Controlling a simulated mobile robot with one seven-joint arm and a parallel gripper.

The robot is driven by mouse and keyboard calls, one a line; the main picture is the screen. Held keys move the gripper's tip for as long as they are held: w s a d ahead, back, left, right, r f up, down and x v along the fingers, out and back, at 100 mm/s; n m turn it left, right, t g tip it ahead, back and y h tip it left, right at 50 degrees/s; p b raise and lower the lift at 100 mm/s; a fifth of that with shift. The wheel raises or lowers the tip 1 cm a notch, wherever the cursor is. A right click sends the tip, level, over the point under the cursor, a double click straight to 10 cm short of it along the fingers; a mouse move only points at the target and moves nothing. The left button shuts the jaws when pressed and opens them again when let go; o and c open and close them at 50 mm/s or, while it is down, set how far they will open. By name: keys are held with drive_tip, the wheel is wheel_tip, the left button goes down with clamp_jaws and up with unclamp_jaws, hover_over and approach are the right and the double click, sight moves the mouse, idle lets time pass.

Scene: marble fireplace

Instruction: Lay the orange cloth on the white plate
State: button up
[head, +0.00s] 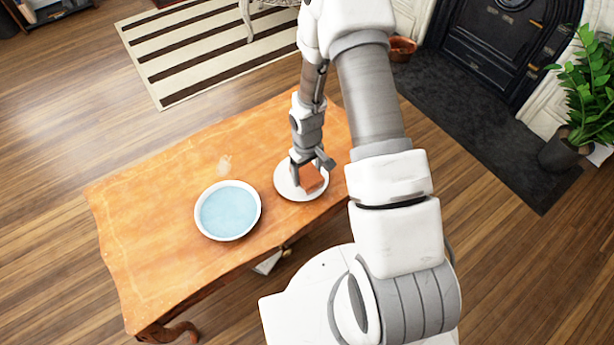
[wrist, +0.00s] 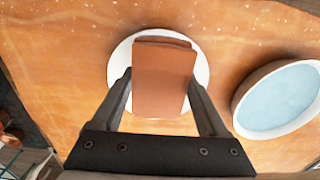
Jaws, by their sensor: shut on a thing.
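The orange cloth (head: 311,179) is a folded, brownish-orange rectangle, seen over the white plate (head: 284,186) near the table's right end. My gripper (head: 312,168) is shut on the cloth from above. In the wrist view, the cloth (wrist: 163,80) lies between the two fingers of my gripper (wrist: 160,85), one along each side. The round plate (wrist: 119,62) shows behind the cloth on both sides. I cannot tell whether the cloth touches the plate or hangs just above it. The plate's middle is hidden by the cloth.
A white bowl with a light blue inside (head: 229,211) stands left of the plate; it also shows in the wrist view (wrist: 279,101). The left part of the wooden table (head: 140,220) is clear.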

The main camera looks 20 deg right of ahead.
drive_tip(key=shift+f, duration=0.45)
drive_tip(key=shift+f+b, duration=0.5)
drive_tip(key=shift+f, duration=0.1)
